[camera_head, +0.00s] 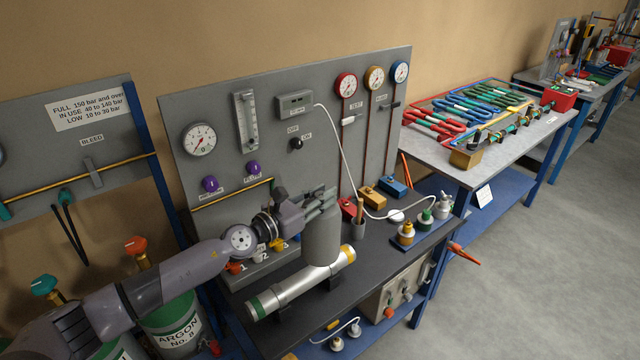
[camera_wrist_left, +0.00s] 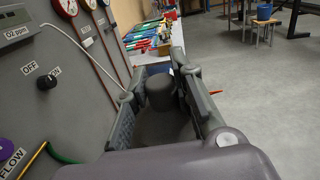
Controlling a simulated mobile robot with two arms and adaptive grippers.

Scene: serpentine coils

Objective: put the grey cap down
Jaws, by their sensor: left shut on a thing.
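The grey cap (camera_head: 322,238) is a tall dull-grey cylinder in the middle of the head view. My left gripper (camera_head: 322,203) is shut on its upper part. In the left wrist view the cap (camera_wrist_left: 165,126) shows between the two fingers, with a round knob on top. The cap is upright, over the middle of a silver pipe (camera_head: 290,291) with green and yellow bands. Its lower end overlaps the pipe in the picture; I cannot tell whether it touches it. My right gripper is not in view.
The pipe lies on a dark bench top (camera_head: 385,262). A grey gauge panel (camera_head: 220,105) stands close behind. A small pot (camera_head: 358,228), red, yellow and blue blocks, and several capped bottles (camera_head: 406,234) stand to the right. The bench front right of the pipe is clear.

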